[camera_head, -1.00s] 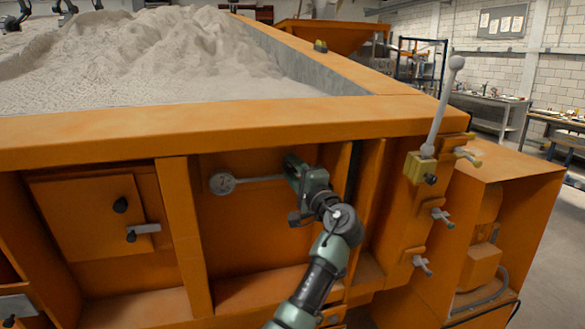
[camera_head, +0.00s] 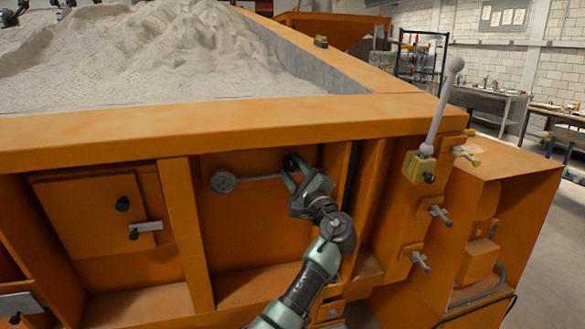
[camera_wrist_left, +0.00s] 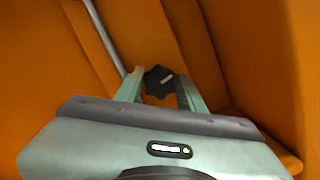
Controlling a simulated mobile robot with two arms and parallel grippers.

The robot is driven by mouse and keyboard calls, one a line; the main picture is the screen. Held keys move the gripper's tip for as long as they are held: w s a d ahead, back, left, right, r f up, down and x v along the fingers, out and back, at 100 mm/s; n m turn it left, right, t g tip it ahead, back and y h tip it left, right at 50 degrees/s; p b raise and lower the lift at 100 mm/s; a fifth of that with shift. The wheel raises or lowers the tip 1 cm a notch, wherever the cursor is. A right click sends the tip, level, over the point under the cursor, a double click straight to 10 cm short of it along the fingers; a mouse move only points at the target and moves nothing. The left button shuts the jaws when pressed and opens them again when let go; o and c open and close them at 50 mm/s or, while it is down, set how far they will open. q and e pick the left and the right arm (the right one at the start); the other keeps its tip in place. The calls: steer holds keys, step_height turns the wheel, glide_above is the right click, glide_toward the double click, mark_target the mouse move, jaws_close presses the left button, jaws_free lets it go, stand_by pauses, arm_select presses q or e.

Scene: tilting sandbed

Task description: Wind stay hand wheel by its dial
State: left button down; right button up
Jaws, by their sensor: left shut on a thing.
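The stay hand wheel is a small dark lobed knob (camera_wrist_left: 160,82), seen between the fingers in the left wrist view. In the head view it is mostly hidden by my gripper. A grey rod runs left from there to a round grey dial (camera_head: 223,181) on the orange recessed panel. The dial's reading is too small to tell. My left gripper (camera_head: 289,166) is shut on the hand wheel, its fingers on either side of it. The rod also shows at upper left in the wrist view (camera_wrist_left: 104,38). My right gripper is out of view.
The orange sandbed rim (camera_head: 215,120) overhangs the panel, with sand (camera_head: 170,60) behind it. An upright orange rib (camera_head: 187,225) stands left of the dial. A ball-topped lever (camera_head: 437,115) and several clamp handles lie to the right. A hatch (camera_head: 88,215) is at left.

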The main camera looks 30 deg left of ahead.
arm_select(q)
steer(key=shift+f, duration=0.15)
steer(key=c, duration=0.9)
jaws_free()
steer(key=shift+d, duration=0.1)
steer(key=shift+s+d+f, duration=0.15)
steer(key=shift+s+d, duration=0.05)
steer(key=shift+d, duration=0.05)
steer(key=b+v, duration=0.3)
steer(key=v, duration=0.4)
steer(key=shift+d, duration=0.1)
